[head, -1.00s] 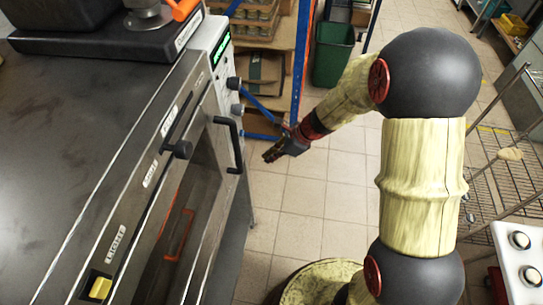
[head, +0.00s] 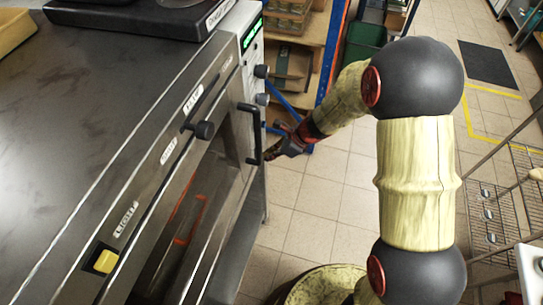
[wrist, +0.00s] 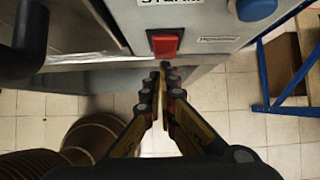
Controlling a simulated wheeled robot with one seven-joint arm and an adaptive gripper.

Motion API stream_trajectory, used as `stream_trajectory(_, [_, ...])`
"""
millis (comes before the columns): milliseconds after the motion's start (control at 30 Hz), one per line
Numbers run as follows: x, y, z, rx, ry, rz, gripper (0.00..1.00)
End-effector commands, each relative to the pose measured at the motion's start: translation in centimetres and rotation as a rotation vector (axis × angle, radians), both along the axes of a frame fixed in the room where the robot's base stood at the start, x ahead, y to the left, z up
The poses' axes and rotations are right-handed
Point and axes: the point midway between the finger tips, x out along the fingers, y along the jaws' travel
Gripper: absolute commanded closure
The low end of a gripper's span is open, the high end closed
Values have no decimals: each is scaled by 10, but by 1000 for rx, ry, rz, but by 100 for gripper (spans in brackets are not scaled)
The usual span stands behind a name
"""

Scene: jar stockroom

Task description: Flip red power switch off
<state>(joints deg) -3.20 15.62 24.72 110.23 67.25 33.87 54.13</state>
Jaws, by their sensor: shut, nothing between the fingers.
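The red power switch (wrist: 164,44) shows in the wrist view on the grey front panel of the appliance, below a partly cut-off label. I cannot tell which way it is tipped. My gripper (wrist: 165,78) is shut and empty, its fingertips just below the switch in the picture; I see no contact. In the head view my gripper (head: 274,152) is beside the dark door handle (head: 250,134) at the appliance's right end. The switch is not visible in the head view.
A blue knob (wrist: 256,9) is right of the switch. The dark handle also shows in the wrist view (wrist: 24,38). A yellow light switch (head: 104,261) and a dark lever knob (head: 204,130) are on the appliance front. A blue-framed shelf (head: 334,50) stands behind. Tiled floor is open to the right.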

Motion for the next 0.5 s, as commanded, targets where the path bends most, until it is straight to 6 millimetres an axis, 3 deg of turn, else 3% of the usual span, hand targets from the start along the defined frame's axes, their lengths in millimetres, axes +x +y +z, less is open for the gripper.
stream_trajectory(433, [2,7,-13,106,-37,0,100])
stream_trajectory(500, [2,8,-8,110,-38,0,100])
